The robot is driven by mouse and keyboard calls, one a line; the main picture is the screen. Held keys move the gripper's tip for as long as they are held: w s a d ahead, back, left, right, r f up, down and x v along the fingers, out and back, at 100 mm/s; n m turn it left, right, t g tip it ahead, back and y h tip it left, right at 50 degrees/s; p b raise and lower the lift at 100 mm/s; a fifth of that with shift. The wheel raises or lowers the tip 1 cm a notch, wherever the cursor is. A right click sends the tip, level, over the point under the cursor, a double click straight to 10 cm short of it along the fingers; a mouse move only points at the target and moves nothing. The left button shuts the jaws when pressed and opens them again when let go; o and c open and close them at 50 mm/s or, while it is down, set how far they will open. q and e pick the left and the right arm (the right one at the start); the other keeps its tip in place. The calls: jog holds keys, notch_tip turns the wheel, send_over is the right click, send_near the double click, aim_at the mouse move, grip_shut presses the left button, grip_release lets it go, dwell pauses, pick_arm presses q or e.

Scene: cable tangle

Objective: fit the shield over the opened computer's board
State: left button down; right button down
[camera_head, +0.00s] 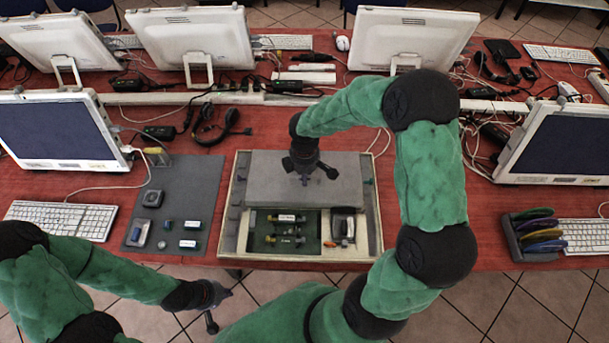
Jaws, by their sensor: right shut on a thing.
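The opened computer's cream case (376,235) lies on the red table in front of me. Its green board (259,236) shows in the lower left of the case. A flat grey plate, which looks like the shield (268,182), covers the upper part of the case and leaves the lower part of the board bare. Whether it rests or hangs just above is unclear. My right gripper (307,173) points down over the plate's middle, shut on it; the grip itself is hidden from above. My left gripper (217,309) is apart from the case, in front of the table edge, fingers spread and empty.
A dark grey mat (204,190) with several small parts lies left of the case. A rack of coloured discs (536,235) stands at the right. Monitors, keyboards (63,218), a headset (216,127) and cables fill the back and sides.

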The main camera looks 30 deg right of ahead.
jog(key=c, duration=1.1)
grip_release()
jog(key=shift+w+d, duration=0.15)
jog(key=shift+w, duration=0.05)
notch_tip(320, 180, up, 12)
jog(key=shift+s, duration=0.15)
jog(key=shift+r, duration=0.1)
notch_tip(320, 180, up, 6)
jog(key=p, duration=0.5)
